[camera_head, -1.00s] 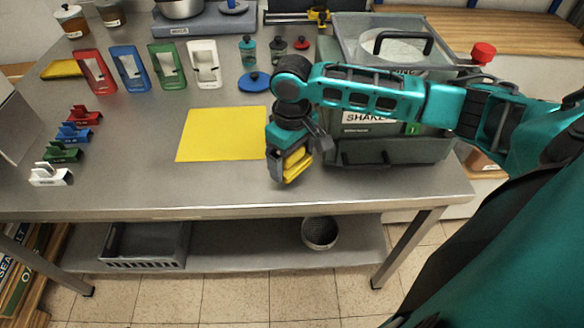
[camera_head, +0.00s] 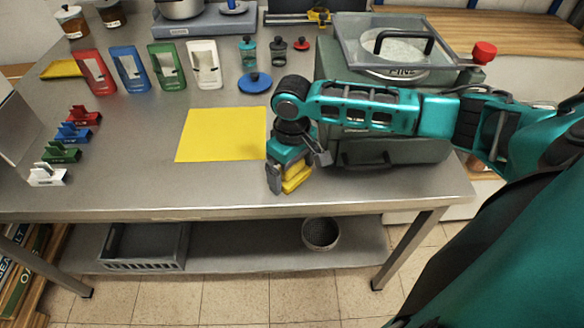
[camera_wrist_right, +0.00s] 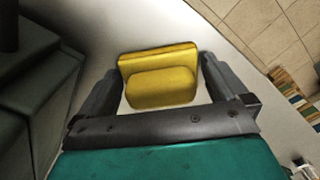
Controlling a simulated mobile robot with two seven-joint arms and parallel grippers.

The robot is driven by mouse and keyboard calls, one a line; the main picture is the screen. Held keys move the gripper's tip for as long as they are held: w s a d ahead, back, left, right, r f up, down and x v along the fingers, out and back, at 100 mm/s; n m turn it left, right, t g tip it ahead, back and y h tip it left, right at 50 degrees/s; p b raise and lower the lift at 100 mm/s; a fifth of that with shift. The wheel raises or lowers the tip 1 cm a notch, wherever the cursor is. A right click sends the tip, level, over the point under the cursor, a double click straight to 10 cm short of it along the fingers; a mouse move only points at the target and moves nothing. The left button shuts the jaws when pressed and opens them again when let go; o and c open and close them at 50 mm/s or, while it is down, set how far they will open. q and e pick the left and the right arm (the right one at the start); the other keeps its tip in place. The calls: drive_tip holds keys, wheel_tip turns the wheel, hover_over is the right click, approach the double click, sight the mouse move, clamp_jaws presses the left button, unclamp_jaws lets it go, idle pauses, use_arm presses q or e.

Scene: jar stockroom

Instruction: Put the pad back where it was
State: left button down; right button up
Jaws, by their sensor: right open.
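The pad (camera_head: 297,179), a yellow block with a raised, rounded grip, is on the steel table near the front edge, right of the yellow mat. My right gripper (camera_head: 287,181) points down over it and is open. In the right wrist view the pad (camera_wrist_right: 160,82) lies between the two spread fingers of the right gripper (camera_wrist_right: 163,88), with a gap on at least the right side. The fingers partly hide the pad in the head view. My left gripper is not in view.
The yellow mat (camera_head: 222,136) lies bare at mid-table. The grey shaker machine (camera_head: 400,150) stands close on the right. Coloured frames stand behind, small coloured holders at left, and a blue disc (camera_head: 255,82) behind the mat. The table's front edge is close.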

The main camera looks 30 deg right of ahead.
wheel_tip(320, 180, up, 12)
drive_tip(key=shift+r+p, duration=0.1)
drive_tip(key=shift+p, duration=0.85)
